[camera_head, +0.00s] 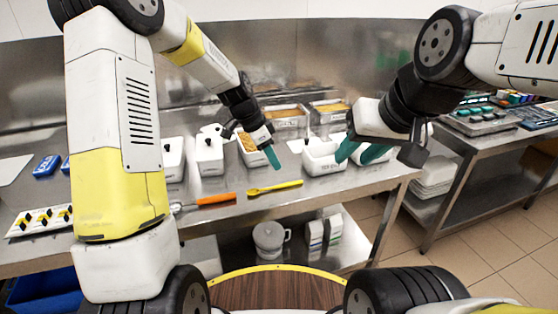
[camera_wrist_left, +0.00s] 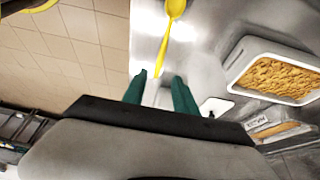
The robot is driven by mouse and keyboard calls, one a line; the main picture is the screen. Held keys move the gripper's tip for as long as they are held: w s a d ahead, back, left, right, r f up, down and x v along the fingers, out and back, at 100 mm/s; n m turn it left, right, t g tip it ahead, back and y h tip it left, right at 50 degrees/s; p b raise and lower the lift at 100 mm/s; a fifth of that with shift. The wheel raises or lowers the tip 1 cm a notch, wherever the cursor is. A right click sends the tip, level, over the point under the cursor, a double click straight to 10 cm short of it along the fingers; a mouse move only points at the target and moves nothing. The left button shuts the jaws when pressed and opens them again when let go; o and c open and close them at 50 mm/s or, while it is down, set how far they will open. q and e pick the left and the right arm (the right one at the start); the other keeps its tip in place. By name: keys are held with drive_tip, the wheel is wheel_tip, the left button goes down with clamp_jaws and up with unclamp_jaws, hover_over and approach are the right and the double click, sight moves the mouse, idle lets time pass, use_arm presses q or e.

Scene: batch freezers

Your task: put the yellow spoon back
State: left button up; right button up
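The yellow spoon (camera_head: 275,187) lies flat on the steel table near its front edge. In the left wrist view the spoon (camera_wrist_left: 165,36) has its bowl at the top, and its handle runs down toward the space between the fingertips. My left gripper (camera_head: 272,157) points down above and behind the spoon, apart from it. In the left wrist view the left gripper (camera_wrist_left: 160,88) is open and empty. My right gripper (camera_head: 360,152) has its teal fingers spread and empty, beside a white labelled container (camera_head: 323,163). Its lettering is too small to read.
An orange-handled tool (camera_head: 215,199) lies left of the spoon. White lidded containers (camera_head: 209,157) and a tray of orange-brown crumbs (camera_wrist_left: 280,76) stand behind. A mug-like jug (camera_head: 269,240) is on the lower shelf. A second steel table (camera_head: 490,135) stands right, across a floor gap.

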use_arm(q)
drive_tip(key=s+a+r+n+t+y, duration=0.1)
drive_tip(key=s+a+r+n, duration=0.3)
drive_tip(key=r, duration=0.3)
drive_tip(key=s+a+r+n+t, duration=0.1)
drive_tip(key=s+a+r+n, duration=0.15)
drive_tip(key=s+r, duration=0.5)
drive_tip(key=s+a+r+n+t, duration=0.1)
drive_tip(key=s+a+r+n, duration=0.1)
drive_tip(key=s, duration=0.5)
drive_tip(key=s+a+r+n+t+y, duration=0.1)
drive_tip(key=s+a+r+n+t, duration=0.1)
drive_tip(key=s+a+n, duration=0.2)
drive_tip(key=s+n, duration=0.1)
drive_tip(key=s, duration=0.2)
drive_tip(key=shift+s, duration=0.4)
